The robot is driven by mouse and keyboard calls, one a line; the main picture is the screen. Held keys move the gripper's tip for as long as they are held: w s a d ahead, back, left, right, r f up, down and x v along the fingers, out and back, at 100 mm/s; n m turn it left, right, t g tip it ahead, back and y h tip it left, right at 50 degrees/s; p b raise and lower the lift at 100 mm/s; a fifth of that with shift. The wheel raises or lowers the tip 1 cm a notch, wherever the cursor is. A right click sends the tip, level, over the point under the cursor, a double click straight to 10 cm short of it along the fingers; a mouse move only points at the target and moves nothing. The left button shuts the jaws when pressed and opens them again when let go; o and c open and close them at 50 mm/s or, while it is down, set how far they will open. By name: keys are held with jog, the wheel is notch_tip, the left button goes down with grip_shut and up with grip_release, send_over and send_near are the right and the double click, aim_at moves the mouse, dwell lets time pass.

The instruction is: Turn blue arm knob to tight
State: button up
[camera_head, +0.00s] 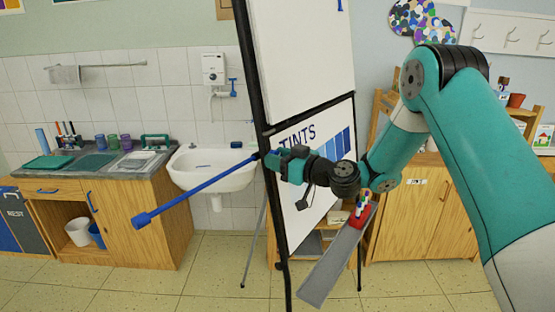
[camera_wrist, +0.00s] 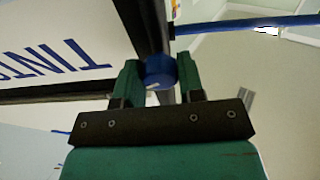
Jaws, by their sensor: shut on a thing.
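The blue arm knob (camera_wrist: 158,70) is a round blue cap between the two green fingers of my gripper (camera_wrist: 157,82) in the wrist view. My gripper is shut on it, and a small pale mark shows on the knob's lower edge. In the head view my gripper (camera_head: 273,160) is at the easel's black left post, and its fingers hide most of the knob. The blue arm (camera_head: 195,188) slants down and left from that post to a thicker blue end. It also shows in the wrist view (camera_wrist: 245,23). I cannot tell how tight the knob is.
The easel (camera_head: 262,128) bears a TINTS sheet (camera_head: 318,140) and has a grey tray (camera_head: 338,255) holding a red container (camera_head: 358,214). A white sink (camera_head: 212,168) and a wooden counter (camera_head: 150,215) stand behind the blue arm. Tiled floor is clear at the lower left.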

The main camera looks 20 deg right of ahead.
jog(key=m+b, duration=0.1)
jog(key=m, duration=0.1)
jog(key=shift+m, duration=0.3)
jog(key=m+h, duration=0.1)
jog(key=m, duration=0.3)
jog(key=shift+r+t+b, duration=0.1)
jog(key=shift+t+b, duration=0.2)
jog(key=m+h+p, duration=0.1)
jog(key=m, duration=0.3)
jog(key=shift+r, duration=0.15)
jog(key=m+h+p, duration=0.1)
jog(key=m+p, duration=0.1)
jog(key=m, duration=0.2)
jog(key=shift+a+r+p, duration=0.1)
jog(key=shift+p, duration=0.3)
jog(key=m+g+p, duration=0.1)
jog(key=m+p, duration=0.4)
jog(key=m, duration=0.1)
jog(key=shift+r+h, duration=0.1)
jog(key=shift+h, duration=0.3)
jog(key=shift+m+g+p, duration=0.6)
jog(key=shift+m+p, duration=0.9)
jog(key=shift+m, duration=0.6)
jog(key=o, duration=0.9)
jog(key=shift+f, duration=0.2)
